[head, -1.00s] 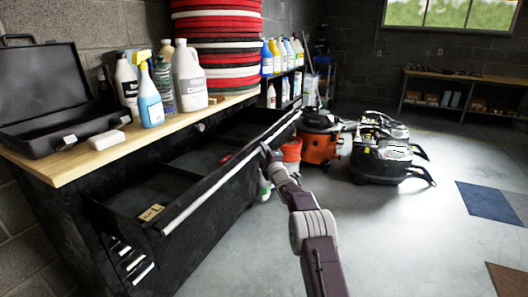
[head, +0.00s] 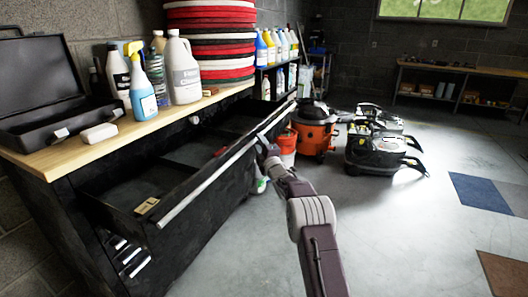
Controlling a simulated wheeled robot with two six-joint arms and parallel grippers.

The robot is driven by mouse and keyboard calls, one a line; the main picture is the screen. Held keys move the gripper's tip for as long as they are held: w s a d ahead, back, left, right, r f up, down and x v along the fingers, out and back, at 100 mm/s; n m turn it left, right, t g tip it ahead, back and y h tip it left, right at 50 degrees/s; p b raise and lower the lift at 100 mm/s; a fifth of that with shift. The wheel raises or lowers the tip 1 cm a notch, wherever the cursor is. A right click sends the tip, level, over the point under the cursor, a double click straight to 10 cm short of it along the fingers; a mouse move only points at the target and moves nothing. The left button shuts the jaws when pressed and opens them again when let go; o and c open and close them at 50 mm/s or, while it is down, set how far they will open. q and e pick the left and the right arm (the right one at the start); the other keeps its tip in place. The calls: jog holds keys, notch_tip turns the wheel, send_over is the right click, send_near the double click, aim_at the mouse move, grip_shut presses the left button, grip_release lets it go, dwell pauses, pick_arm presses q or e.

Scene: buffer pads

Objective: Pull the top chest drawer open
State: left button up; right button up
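The top chest drawer (head: 118,194) of the black workbench chest is pulled well out, and its inside shows. A long pale bar handle (head: 205,186) runs along its front. My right gripper (head: 263,142) is at the far part of this handle, with its fingertips across the bar; it looks shut on it, though the fingers are small in view. A small yellowish tag (head: 147,206) lies at the near end of the drawer, and a small red item (head: 220,151) farther along. My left gripper is not in view.
On the wooden top (head: 105,143) stand an open black case (head: 50,100), a spray bottle (head: 142,92), jugs and stacked red and white pads (head: 212,45). An orange vacuum (head: 315,135) and black machines (head: 378,145) stand beyond. The floor at right is clear.

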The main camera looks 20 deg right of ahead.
jog(key=s+f, duration=0.1)
jog(key=s, duration=0.6)
jog(key=shift+s+a, duration=0.25)
jog(key=s+a+f+m+g, duration=0.5)
jog(key=s+f, duration=0.2)
jog(key=s, duration=0.1)
jog(key=s+a+f+m+g, duration=0.5)
jog(key=s+a+f, duration=0.1)
jog(key=s+f, duration=0.2)
jog(key=s+a+f+m+g+y, duration=0.1)
jog(key=s+a+f+m+g, duration=0.15)
jog(key=s, duration=0.55)
jog(key=s+a+f+m+g, duration=0.1)
jog(key=s+f+g, duration=0.15)
jog(key=s, duration=0.55)
jog(key=s+a+f+m+g+y, duration=0.1)
jog(key=s+a+m+g, duration=0.15)
jog(key=s, duration=0.65)
notch_tip(320, 180, up, 31)
jog(key=p, duration=3)
jog(key=shift+g, duration=0.45)
